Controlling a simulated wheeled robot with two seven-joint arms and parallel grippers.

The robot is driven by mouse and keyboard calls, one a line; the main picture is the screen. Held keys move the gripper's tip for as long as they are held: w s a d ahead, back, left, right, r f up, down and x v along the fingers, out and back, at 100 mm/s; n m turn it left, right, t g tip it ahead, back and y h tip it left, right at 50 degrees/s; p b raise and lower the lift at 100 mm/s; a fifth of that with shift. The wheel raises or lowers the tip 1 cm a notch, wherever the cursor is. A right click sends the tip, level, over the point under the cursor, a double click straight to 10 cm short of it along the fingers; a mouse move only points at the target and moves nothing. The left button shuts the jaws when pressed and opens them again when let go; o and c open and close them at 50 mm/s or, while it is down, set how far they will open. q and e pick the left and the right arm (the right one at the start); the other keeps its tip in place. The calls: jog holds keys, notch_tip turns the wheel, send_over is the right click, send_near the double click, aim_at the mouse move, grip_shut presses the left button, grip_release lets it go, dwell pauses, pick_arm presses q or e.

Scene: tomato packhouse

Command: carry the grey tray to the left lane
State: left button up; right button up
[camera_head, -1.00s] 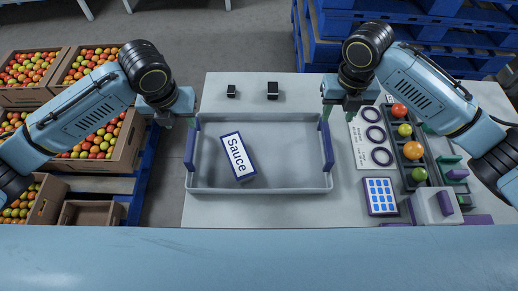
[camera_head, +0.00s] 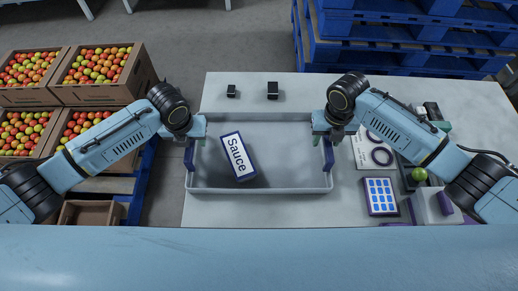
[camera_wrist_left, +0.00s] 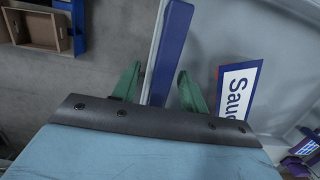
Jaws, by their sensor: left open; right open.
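The grey tray (camera_head: 285,188) lies on the pale table with a blue handle on each short side. A blue and white box marked Sauce (camera_head: 238,157) lies in the tray's left half. My left gripper (camera_head: 193,143) is open above the tray's left handle (camera_head: 189,156). In the left wrist view its green fingers (camera_wrist_left: 158,90) stand either side of the blue handle (camera_wrist_left: 170,50), with gaps. My right gripper (camera_head: 323,138) is open at the tray's right handle (camera_head: 328,155). The right fingertips are partly hidden.
Two small black blocks (camera_head: 272,90) stand behind the tray. A blue keypad (camera_head: 380,195), black rings (camera_head: 381,156) and a tomato holder lie to the right, partly under my right arm. Tomato crates (camera_head: 103,75) stand left of the table, with an empty wooden crate (camera_head: 90,212).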

pick_arm(q)
grip_shut()
pick_arm(e)
grip_shut()
pick_arm(q)
jog(key=shift+r, duration=0.15)
pick_arm(e)
jog(key=shift+r, duration=0.2)
